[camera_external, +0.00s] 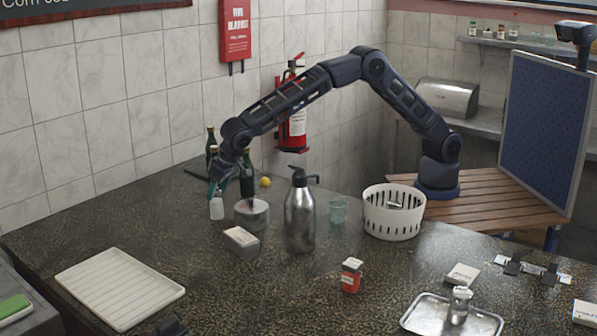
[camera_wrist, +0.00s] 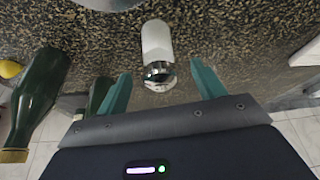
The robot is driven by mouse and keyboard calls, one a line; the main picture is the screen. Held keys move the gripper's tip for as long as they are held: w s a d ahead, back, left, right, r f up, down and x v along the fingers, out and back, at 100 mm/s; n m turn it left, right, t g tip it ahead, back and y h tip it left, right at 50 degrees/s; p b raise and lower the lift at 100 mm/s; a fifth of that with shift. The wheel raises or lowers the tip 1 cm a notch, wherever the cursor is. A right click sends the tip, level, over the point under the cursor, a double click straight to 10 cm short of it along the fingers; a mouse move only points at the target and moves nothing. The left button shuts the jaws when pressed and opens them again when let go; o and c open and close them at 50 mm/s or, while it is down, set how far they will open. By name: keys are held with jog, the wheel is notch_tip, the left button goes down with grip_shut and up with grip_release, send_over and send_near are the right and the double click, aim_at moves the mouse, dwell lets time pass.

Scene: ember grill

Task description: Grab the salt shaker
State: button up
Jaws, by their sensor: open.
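The salt shaker (camera_wrist: 157,42) is white with a shiny metal cap. In the wrist view it lies in line with the gap between my fingers, its cap toward me. In the external view a small white shaker (camera_external: 217,209) stands on the dark counter, just below my gripper (camera_external: 231,193). My gripper is open, and its two teal fingers (camera_wrist: 160,78) are spread to either side of the shaker's cap in the wrist view. Nothing is held. I cannot tell how far the fingertips are above or short of the shaker.
Dark green bottles (camera_wrist: 35,98) stand close on the left in the wrist view, near a yellow ball (camera_external: 265,182). The left counter is clear behind a white tray (camera_external: 120,287).

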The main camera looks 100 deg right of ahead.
aim_at(212, 205)
jog(key=x, duration=0.5)
jog(key=shift+w+d, duration=0.15)
jog(key=shift+r, duration=0.1)
jog(key=c, duration=1.2)
